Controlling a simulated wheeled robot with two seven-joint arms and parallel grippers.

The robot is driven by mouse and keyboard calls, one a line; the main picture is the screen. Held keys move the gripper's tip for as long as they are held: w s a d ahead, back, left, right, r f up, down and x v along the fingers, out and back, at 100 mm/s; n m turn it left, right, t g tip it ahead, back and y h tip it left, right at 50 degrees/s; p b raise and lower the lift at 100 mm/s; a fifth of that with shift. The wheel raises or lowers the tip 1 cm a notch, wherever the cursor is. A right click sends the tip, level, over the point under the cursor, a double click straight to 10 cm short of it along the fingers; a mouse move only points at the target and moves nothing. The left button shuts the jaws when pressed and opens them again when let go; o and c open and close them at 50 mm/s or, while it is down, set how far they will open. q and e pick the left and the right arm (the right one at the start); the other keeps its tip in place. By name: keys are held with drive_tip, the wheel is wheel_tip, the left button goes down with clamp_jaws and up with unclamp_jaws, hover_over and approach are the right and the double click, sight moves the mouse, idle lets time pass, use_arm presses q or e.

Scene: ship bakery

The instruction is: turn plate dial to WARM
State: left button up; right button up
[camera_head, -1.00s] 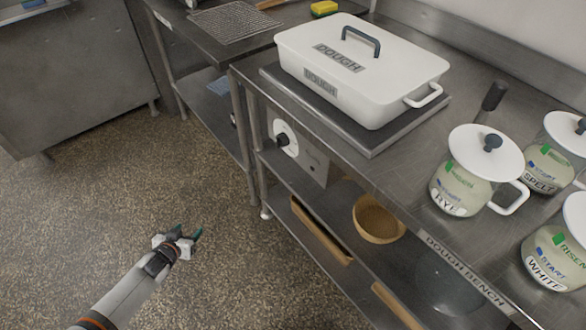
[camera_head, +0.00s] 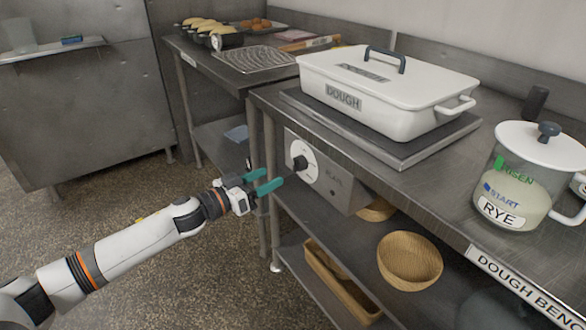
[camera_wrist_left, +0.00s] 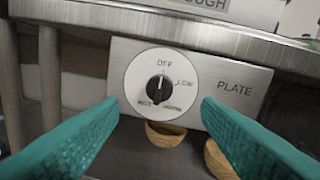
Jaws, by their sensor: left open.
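The plate dial (camera_head: 301,162) is a dark knob on a round white face, on a metal control box under the dough bench. In the left wrist view the dial knob (camera_wrist_left: 159,89) sits between my fingers, farther off, with OFF at the top, LOW at the right and more words along the bottom. Its pale mark seems to point up toward OFF. The panel (camera_wrist_left: 232,84) reads PLATE. My left gripper (camera_head: 268,182) is open and empty, its teal fingers pointing at the dial, apart from it. My right gripper is not in view.
A white DOUGH box (camera_head: 388,95) stands on the dark plate (camera_head: 430,150) above the dial. A RYE jar (camera_head: 515,185) stands at the right. Wooden bowls, one a round bowl (camera_head: 409,262), sit on the shelf below. The floor left of the bench is clear.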

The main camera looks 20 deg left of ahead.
sight(298, 164)
use_arm(q)
drive_tip(key=x, duration=0.8)
drive_tip(key=shift+w, duration=0.2)
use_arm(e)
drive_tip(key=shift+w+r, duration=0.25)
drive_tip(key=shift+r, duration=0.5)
use_arm(q)
drive_tip(key=shift+d, duration=0.15)
drive_tip(key=c, duration=1)
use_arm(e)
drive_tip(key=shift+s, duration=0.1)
